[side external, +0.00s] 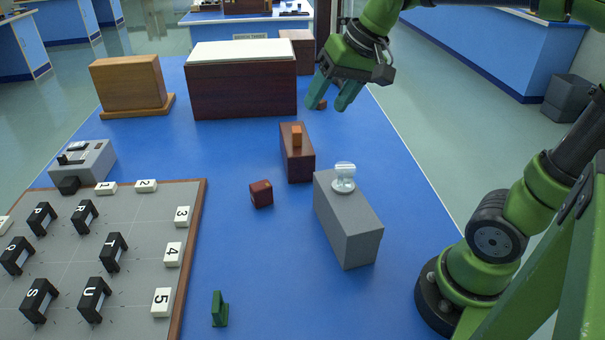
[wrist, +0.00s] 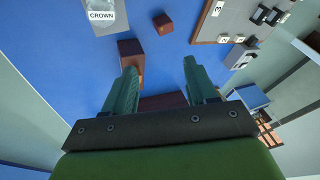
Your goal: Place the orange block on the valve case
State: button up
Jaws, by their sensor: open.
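The orange block (side external: 297,136) stands upright on top of a low dark red-brown box (side external: 300,168) near the middle of the blue table. This box, which may be the valve case, carries no readable label. My gripper (side external: 330,100) is open and empty, above the table's far right part, behind and to the right of the block. In the wrist view nothing lies gripped between its fingers (wrist: 160,68).
A grey box (side external: 350,225) with a glass knob, a dark red cube (side external: 261,194) and a green piece (side external: 219,310) stand nearer. A large dark chest (side external: 243,93) and a wooden case (side external: 128,84) stand behind. A lettered board (side external: 140,225) fills the left.

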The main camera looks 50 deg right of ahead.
jog(key=s+a+f+n+t, duration=0.1)
jog(key=s+a+f+t, duration=0.1)
jog(key=s+f, duration=0.3)
jog(key=s+a, duration=0.1)
jog(key=s, duration=0.3)
jog(key=shift+a+y, duration=0.3)
dwell(0.6)
